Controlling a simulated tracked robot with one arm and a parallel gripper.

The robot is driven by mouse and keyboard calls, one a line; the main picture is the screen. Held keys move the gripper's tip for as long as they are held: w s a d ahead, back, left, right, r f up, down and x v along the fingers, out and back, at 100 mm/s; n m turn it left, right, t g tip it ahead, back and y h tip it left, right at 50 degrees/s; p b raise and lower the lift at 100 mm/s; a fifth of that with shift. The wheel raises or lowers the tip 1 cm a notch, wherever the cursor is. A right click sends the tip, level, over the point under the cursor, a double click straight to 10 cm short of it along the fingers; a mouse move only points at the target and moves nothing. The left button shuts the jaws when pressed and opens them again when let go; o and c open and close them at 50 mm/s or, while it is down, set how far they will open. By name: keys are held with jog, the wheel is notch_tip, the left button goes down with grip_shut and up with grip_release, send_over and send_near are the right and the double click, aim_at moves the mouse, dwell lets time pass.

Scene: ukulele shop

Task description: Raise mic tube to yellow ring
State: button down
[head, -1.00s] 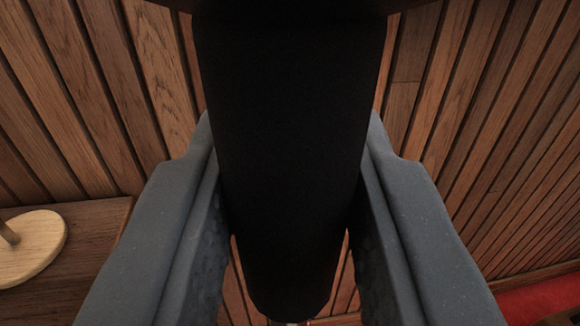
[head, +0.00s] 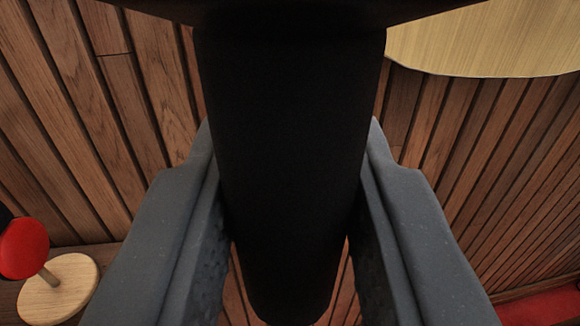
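The mic tube (head: 285,170) is a thick black cylinder that fills the middle of the head view. It runs from a wider dark part at the top edge down to a rounded lower end. My gripper (head: 290,215) has one grey finger on each side of the tube, and both press against it. The gripper is shut on the tube. I see no yellow ring in this view.
A round wooden base (head: 60,288) with a short peg and a red disc (head: 24,248) stands on a wooden surface at the lower left. A pale yellowish wooden panel (head: 480,45) with a curved edge shows at the upper right. Slatted wood (head: 460,170) fills the background. Something red (head: 540,307) lies at the lower right.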

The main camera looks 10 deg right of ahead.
jog(key=c, duration=1.2)
grip_release()
jog(key=s+a, duration=0.2)
jog(key=s, duration=1.1)
jog(key=shift+s+b, duration=0.3)
jog(key=shift+a, duration=0.1)
